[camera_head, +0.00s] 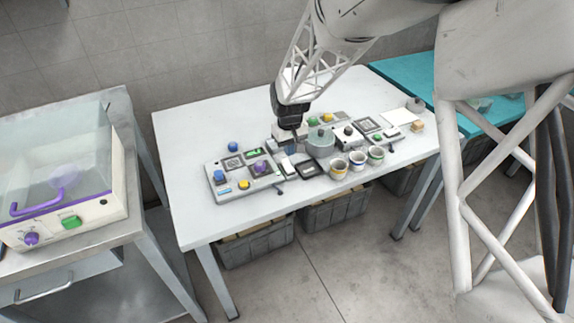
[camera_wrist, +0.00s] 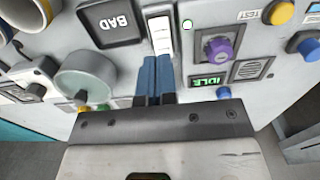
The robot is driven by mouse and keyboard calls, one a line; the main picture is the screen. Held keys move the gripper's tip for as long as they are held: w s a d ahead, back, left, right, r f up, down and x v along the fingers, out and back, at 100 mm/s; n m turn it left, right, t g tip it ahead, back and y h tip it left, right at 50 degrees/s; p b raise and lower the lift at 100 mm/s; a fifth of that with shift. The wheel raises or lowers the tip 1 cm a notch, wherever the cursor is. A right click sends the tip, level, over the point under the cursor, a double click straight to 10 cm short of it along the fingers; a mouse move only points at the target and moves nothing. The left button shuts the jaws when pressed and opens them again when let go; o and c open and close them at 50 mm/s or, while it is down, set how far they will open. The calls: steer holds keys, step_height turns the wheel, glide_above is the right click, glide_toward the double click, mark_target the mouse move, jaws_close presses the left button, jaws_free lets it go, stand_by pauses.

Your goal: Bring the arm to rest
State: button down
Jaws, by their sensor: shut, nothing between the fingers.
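My gripper (camera_head: 293,133) is at the end of my arm, above the grey control panels on the white table (camera_head: 190,131). In the wrist view, its two blue fingers (camera_wrist: 156,75) are shut together with nothing between them. The fingertips appear just by a white rocker-like piece (camera_wrist: 161,36) between the black BAD plate (camera_wrist: 111,22) and the purple knob (camera_wrist: 219,49). Whether they touch it cannot be told. The buffing brush itself cannot be made out.
A green IDLE display (camera_wrist: 207,81) is lit. A machine with a clear lid (camera_head: 55,150) stands on the left bench. A teal table (camera_head: 410,70) is at right. Grey crates (camera_head: 257,244) sit underneath.

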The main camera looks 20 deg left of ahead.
steer(key=shift+r, duration=0.4)
stand_by(0.3)
steer(key=s+d+r+m+t, duration=0.15)
steer(key=s+d+r, duration=0.25)
steer(key=d+r, duration=0.6)
steer(key=s+d+r+m, duration=0.35)
steer(key=d+r, duration=0.25)
steer(key=d, duration=0.8)
steer(key=s+d+r+m, duration=0.2)
steer(key=s+d, duration=0.7)
steer(key=s, duration=0.3)
steer(key=s+d+r+m+t, duration=0.1)
steer(key=s+d+r+m, duration=0.1)
steer(key=s+d, duration=0.7)
steer(key=s+r, duration=0.1)
steer(key=s, duration=0.2)
steer(key=shift+s+d, duration=0.15)
steer(key=shift+d, duration=0.05)
